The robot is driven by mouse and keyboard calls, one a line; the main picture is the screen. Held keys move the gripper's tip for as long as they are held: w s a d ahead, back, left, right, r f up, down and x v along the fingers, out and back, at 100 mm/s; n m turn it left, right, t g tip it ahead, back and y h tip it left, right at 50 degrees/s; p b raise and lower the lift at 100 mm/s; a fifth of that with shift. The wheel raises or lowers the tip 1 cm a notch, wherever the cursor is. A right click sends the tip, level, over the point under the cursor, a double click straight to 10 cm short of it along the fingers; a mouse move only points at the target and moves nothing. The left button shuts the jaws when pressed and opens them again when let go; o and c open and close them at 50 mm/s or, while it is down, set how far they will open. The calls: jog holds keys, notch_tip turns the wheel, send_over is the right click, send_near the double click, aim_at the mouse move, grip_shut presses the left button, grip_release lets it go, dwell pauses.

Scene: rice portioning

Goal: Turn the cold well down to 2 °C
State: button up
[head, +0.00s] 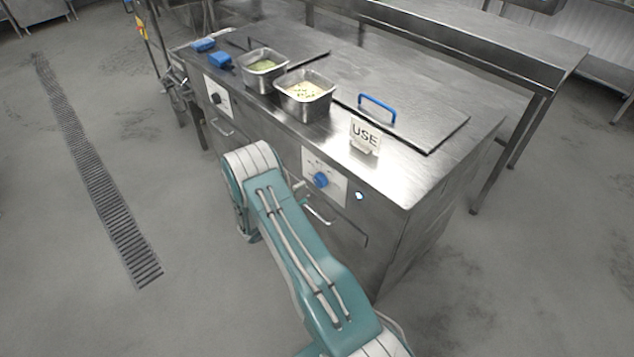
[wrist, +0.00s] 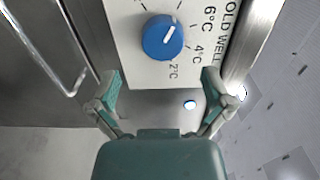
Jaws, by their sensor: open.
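The cold well control panel (head: 339,172) is a white plate on the front of the steel counter, with a blue knob (head: 320,180). In the wrist view the blue knob (wrist: 155,45) sits on the dial plate (wrist: 120,20), labelled "COLD WELL" with 6 °C, 4 °C and 2 °C marks. Its white pointer line points up and to the right, away from the 2 °C mark (wrist: 174,71). My gripper (wrist: 160,88) is open and empty, its two fingertips spread below the knob in the picture and apart from it.
A small lit indicator (head: 360,196) is beside the panel. A drawer handle (wrist: 50,60) is left of the plate in the wrist view. On the counter stand a "USE" sign (head: 364,135), two food pans (head: 305,107) and a blue-handled lid (head: 415,120). Floor in front is clear.

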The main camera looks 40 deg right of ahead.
aim_at(317, 183)
jog(key=shift+w+d, duration=0.15)
jog(key=shift+d, duration=1.35)
jog(key=shift+w+d, duration=0.15)
jog(key=shift+d, duration=1.35)
jog(key=shift+a, duration=0.2)
jog(key=c, duration=1.1)
